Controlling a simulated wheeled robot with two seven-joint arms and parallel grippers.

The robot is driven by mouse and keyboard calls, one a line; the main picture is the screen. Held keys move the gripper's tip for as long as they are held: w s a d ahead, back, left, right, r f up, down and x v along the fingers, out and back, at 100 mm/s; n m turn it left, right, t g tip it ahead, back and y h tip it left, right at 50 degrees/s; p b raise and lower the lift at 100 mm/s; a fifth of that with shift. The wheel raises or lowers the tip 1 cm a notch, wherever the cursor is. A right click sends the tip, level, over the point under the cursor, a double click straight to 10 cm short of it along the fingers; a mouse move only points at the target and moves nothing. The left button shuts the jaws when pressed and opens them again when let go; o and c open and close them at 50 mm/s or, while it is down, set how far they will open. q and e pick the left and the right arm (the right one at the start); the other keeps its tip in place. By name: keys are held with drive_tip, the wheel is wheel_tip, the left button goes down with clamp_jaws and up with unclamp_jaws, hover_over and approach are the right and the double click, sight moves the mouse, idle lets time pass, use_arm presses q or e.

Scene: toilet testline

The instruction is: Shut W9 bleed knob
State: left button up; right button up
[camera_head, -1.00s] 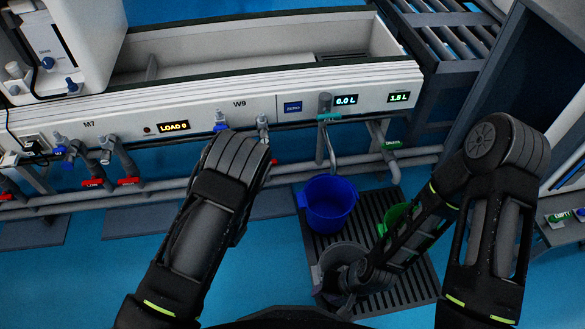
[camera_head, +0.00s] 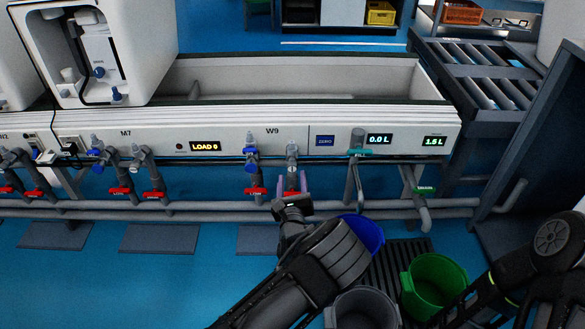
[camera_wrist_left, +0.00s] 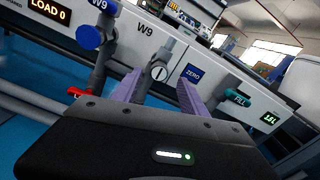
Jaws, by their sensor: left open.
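Below the W9 label on the white panel, two taps stand side by side. The left one has a blue knob (camera_head: 251,156) and a red lever (camera_head: 254,191). The right one is a grey tap with a small grey knob (camera_head: 292,150), which shows a slotted round face (camera_wrist_left: 158,73) in the left wrist view. My left gripper (camera_head: 291,184) is open just below this grey tap. In the left wrist view, its purple fingers (camera_wrist_left: 160,92) stand on either side of the tap, with no clear contact. My right gripper is out of view; only part of its arm shows at lower right.
A teal-handled fill tap (camera_head: 358,151) is to the right. Blue (camera_head: 364,232), green (camera_head: 435,281) and grey (camera_head: 362,310) buckets stand below. Grey pipes (camera_head: 200,209) run under the panel.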

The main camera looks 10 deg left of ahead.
sight(292, 168)
use_arm(q)
drive_tip(key=b+x, duration=0.2)
drive_tip(key=x, duration=0.3)
drive_tip(key=shift+w+a+f, duration=0.1)
drive_tip(key=shift+f, duration=0.05)
drive_tip(key=shift+w+a, duration=0.15)
drive_tip(key=shift+w, duration=0.5)
clamp_jaws()
